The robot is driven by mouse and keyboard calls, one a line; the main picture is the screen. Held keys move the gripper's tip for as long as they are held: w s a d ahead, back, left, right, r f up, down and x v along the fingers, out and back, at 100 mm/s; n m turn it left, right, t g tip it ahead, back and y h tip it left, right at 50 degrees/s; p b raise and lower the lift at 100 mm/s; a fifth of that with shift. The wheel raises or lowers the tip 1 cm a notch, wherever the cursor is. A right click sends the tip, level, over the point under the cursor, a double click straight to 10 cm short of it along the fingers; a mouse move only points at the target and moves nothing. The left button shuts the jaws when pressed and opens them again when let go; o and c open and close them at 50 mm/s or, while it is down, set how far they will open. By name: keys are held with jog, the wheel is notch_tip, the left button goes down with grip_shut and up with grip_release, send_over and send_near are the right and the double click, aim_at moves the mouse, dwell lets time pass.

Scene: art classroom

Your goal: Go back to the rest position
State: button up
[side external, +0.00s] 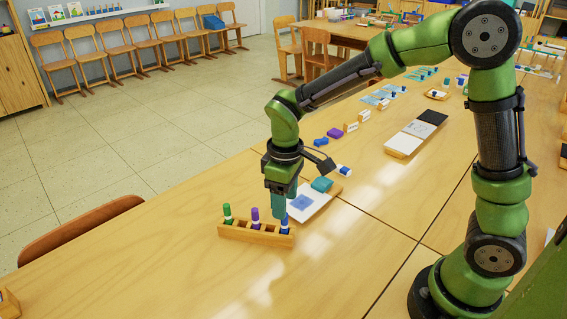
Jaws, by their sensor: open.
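My gripper (284,212) points down in the side external view, its teal fingers at the right end of a wooden rack (258,236). It is open. A blue-capped piece (285,226) stands in the rack's right end, directly below and between the fingers; its top is partly hidden by them. I cannot tell whether a finger touches it. A green-capped piece (227,213) and a purple-capped piece (255,216) stand upright farther left in the rack. The slots between the purple and blue pieces look empty.
A white sheet with a blue square (306,204) lies just behind the gripper, with a teal block (321,184) near it. Several small blocks and a black-and-white board (416,134) lie farther back. The table's front is clear. A chair (84,226) stands at the left edge.

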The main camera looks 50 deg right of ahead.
jog(key=s+d+r+m+t+y, duration=0.1)
jog(key=s+d+r+m+t, duration=0.1)
jog(key=s+r, duration=0.4)
jog(key=s+d+r+m+t+y, duration=0.1)
jog(key=s+d+r+m+t, duration=0.2)
jog(key=s+r+m+t, duration=0.2)
jog(key=shift+s+d+r+m, duration=0.25)
jog(key=shift+s+r+m, duration=0.45)
jog(key=shift+s+r, duration=0.5)
